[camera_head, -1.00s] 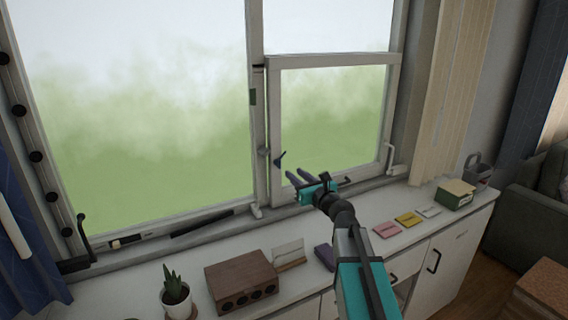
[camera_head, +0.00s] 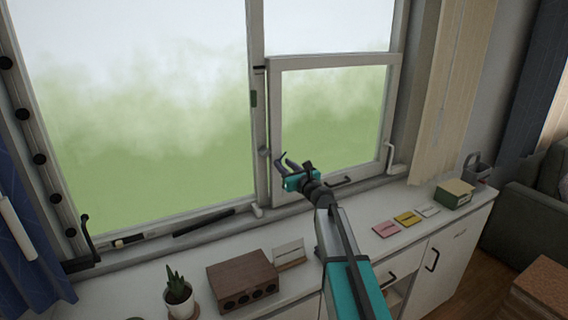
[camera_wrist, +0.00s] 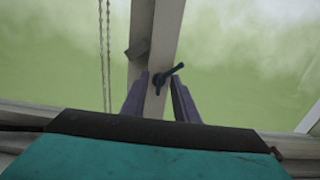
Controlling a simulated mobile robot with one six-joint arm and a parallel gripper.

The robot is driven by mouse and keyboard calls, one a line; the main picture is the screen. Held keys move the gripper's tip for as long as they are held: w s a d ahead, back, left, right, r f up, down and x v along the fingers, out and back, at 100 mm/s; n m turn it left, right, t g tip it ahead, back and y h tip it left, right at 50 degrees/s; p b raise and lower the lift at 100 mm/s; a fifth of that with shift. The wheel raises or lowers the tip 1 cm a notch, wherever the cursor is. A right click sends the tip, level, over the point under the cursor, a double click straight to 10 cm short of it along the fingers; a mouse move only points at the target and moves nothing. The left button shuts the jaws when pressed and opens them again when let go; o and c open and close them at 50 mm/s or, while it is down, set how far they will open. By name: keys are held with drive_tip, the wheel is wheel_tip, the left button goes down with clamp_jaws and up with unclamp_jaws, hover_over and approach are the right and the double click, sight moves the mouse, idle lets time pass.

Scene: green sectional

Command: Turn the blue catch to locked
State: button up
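The blue catch (camera_wrist: 159,82) is on the pale window post (camera_wrist: 154,30). In the wrist view its handle slants up to the right from a round pivot. My gripper (camera_wrist: 159,76) is open, with its two purple-grey fingers either side of the post and the catch between and just beyond the tips. I cannot tell whether a finger touches it. In the head view my gripper (camera_head: 286,161) is at the lower left of the small sash (camera_head: 335,61), and its fingers overlap the catch there, so the catch is hard to make out.
A small grey block (camera_wrist: 138,50) sits on the post left of the catch. A beaded chain (camera_wrist: 105,50) hangs further left. Below, the white counter holds a potted plant (camera_head: 178,292), a wooden box (camera_head: 243,279) and coloured cards (camera_head: 387,229). A black handle (camera_head: 340,182) is near the sash bottom.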

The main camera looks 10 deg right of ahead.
drive_tip(key=shift+w+a, duration=0.25)
drive_tip(key=shift+w, duration=0.4)
clamp_jaws()
